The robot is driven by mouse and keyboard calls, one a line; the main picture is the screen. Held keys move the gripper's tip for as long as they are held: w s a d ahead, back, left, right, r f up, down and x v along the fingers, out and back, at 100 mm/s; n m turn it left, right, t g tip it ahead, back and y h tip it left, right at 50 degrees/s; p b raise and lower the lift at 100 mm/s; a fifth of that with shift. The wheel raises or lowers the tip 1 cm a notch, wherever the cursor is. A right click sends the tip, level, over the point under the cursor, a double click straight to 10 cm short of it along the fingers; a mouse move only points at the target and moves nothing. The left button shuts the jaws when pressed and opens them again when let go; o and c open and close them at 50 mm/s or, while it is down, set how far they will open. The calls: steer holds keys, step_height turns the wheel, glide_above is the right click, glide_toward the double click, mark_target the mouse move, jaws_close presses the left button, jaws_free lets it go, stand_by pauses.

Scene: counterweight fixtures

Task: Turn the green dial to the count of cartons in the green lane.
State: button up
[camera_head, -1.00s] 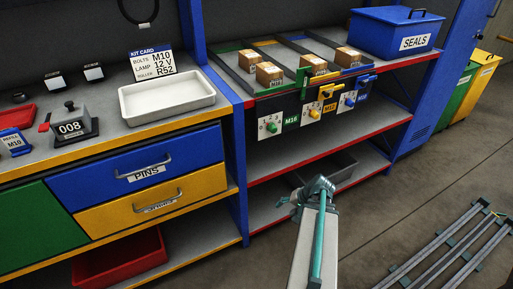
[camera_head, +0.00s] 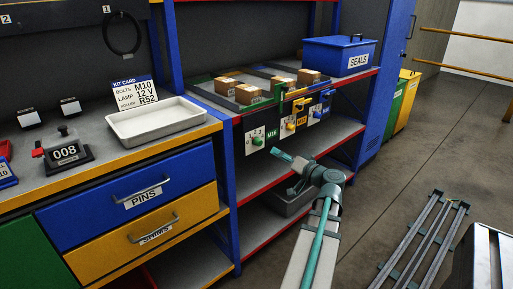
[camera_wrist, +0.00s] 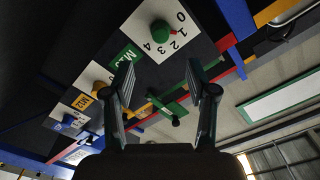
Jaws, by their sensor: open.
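The green dial (camera_head: 257,140) is a round knob on a white plate beside the M16 label, left of the yellow and blue ones. In the wrist view the dial (camera_wrist: 160,32) shows numbers 0 to 4 around it, and its red mark lies close to the 1. Two cartons, a rear one (camera_head: 225,86) and a front one (camera_head: 247,94), appear to sit in the left, green-marked lane. My gripper (camera_head: 280,154) is open and empty, in front of the panel, lower right of the dial. In the wrist view its fingers (camera_wrist: 160,66) stand apart, short of the dial.
The yellow knob (camera_head: 290,126) and blue knob (camera_head: 317,114) are to the right. More cartons (camera_head: 308,77) stand in the other lanes. A blue SEALS box (camera_head: 340,56) sits at the shelf's right end. A grey bin (camera_head: 288,200) is on the lower shelf.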

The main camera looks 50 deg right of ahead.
mark_target(261, 143)
steer(key=w, duration=0.3)
steer(key=w+d, duration=0.1)
steer(key=w, duration=0.6)
steer(key=shift+w+d, duration=0.15)
steer(key=shift+d, duration=0.25)
jaws_close()
steer(key=shift+m, duration=0.3)
steer(key=m, duration=0.3)
steer(key=shift+p, duration=0.4)
steer(key=shift+m+p, duration=0.65)
steer(key=shift+m, duration=1.45)
